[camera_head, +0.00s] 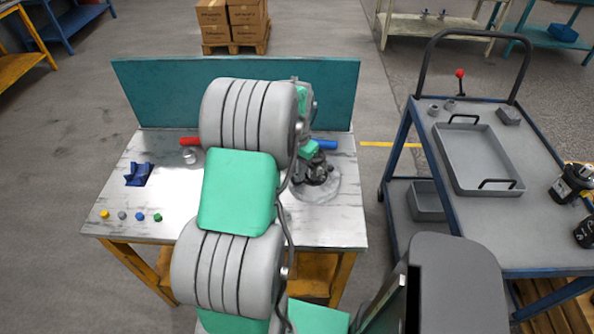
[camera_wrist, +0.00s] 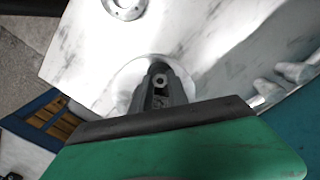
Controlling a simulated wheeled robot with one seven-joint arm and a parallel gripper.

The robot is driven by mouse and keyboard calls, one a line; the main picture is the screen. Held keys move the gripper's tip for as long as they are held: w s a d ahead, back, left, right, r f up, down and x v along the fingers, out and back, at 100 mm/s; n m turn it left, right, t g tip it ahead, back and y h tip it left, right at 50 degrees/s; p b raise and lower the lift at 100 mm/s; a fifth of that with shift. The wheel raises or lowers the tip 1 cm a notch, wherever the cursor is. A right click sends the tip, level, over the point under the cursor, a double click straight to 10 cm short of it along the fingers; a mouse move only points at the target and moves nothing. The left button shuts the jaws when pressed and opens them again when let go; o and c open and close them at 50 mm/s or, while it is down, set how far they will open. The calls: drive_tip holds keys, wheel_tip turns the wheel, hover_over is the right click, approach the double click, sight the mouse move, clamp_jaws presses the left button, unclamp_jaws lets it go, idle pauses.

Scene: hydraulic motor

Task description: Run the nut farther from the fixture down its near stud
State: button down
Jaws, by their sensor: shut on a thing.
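In the wrist view my gripper (camera_wrist: 160,88) points down at the worktable, its two dark fingers shut on a small grey piece with a round hole, which looks like the nut (camera_wrist: 160,79). The nut is mostly hidden between the fingers. Behind the fingers a pale round base (camera_wrist: 127,80) lies on the table. In the head view my gripper (camera_head: 316,172) is at the right of the table, above the same round base (camera_head: 318,191). Dark parts there overlap, so I cannot tell fixture from fingers. I cannot make out the studs or whether the nut touches one.
The worktable (camera_head: 150,190) holds a grey ringed part (camera_head: 190,156), a blue cloth-like item (camera_head: 138,174) and several small coloured pieces. A teal panel (camera_head: 165,92) stands along its back. A cart (camera_head: 468,218) with a grey tray (camera_head: 440,150) stands to the right. My arm hides the table's middle.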

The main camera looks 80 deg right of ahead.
drive_tip(key=m, duration=0.5)
drive_tip(key=shift+m, duration=0.3)
drive_tip(key=m, duration=0.4)
drive_tip(key=shift+f+m, duration=0.1)
drive_tip(key=shift+m, duration=0.2)
drive_tip(key=c, duration=1.5)
unclamp_jaws()
